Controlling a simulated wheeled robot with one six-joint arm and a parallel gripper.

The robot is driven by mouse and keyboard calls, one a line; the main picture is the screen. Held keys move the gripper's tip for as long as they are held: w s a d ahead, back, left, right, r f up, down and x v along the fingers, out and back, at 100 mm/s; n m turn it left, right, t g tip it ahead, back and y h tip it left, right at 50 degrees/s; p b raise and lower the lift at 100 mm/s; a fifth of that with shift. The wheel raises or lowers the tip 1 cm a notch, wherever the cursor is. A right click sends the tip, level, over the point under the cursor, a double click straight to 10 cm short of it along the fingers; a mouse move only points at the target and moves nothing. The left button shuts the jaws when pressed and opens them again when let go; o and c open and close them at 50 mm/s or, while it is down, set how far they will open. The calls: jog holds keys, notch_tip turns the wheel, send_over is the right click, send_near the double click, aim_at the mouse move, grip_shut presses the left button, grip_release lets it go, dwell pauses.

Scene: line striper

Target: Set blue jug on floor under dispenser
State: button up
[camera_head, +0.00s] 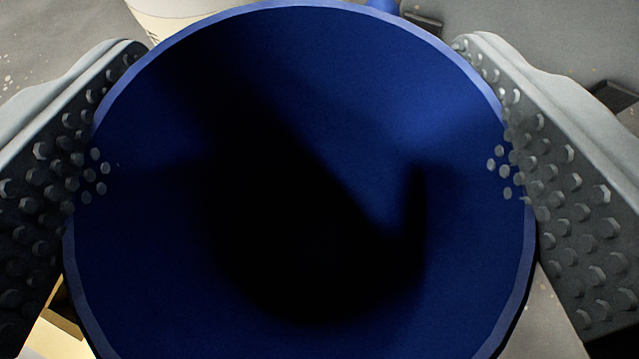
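The blue jug (330,100) fills the middle of the view, and I look straight down into its open round mouth. Its inside is mostly in dark shadow. My gripper (300,170) has one studded finger on the left and one on the right, both pressed against opposite sides of the jug near its rim. A small blue part shows behind the far rim and may be the jug's handle. The jug's base and what lies under it are hidden. I cannot make out the dispenser for certain.
A cream-white round object (175,15) stands behind the jug at the upper left. Grey speckled floor (540,40) shows at the upper right, with a dark flat piece (612,96) at the right edge. A yellowish piece (58,335) shows at the lower left.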

jog(key=c, duration=0.6)
jog(key=shift+r, duration=0.15)
